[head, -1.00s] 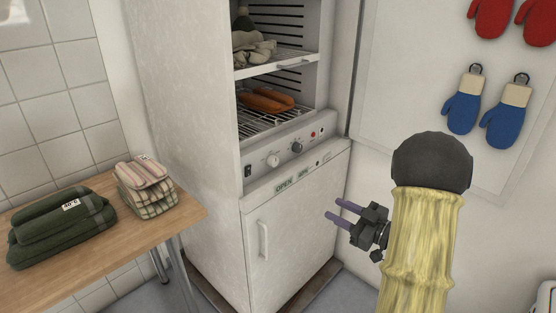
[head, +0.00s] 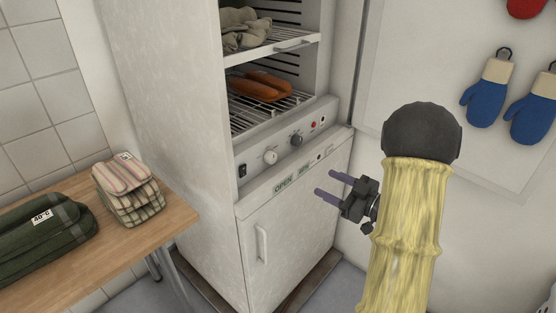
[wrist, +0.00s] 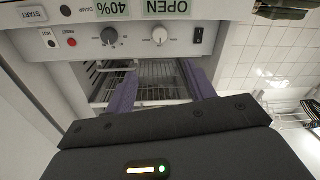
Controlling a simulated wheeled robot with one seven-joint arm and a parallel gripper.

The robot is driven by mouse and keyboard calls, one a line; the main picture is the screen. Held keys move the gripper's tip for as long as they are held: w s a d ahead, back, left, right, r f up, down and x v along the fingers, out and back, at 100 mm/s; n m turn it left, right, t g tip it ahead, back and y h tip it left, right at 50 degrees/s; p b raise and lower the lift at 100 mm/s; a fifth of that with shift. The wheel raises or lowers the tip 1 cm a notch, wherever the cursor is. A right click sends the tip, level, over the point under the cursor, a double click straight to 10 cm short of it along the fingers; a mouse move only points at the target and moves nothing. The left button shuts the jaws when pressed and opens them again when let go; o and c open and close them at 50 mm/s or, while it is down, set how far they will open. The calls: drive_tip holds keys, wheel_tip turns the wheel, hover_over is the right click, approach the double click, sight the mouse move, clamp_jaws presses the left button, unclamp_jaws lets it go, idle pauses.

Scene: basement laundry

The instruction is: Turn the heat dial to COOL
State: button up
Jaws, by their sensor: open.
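The control panel (head: 285,150) of the tall white cabinet carries two round dials, one white (head: 270,157) and one dark grey (head: 296,140). In the wrist view the panel is upside down, with the white dial (wrist: 160,36) beside the dark dial (wrist: 110,36). Both dials have small tick marks around them. I cannot read which is the heat dial or find the word COOL. My gripper (head: 327,183) is open and empty, in front of the cabinet and to the right of the panel. Its purple fingers (wrist: 161,75) touch neither dial.
A black rocker switch (head: 243,171) and red button (head: 314,125) share the panel. A wooden table (head: 115,250) with folded towels stands left. Blue mitts (head: 487,92) hang on the right wall.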

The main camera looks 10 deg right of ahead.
sight(274, 158)
drive_tip(key=b+x, duration=0.1)
drive_tip(key=x, duration=1.6)
drive_tip(key=shift+w+a, duration=0.15)
drive_tip(key=c, duration=1)
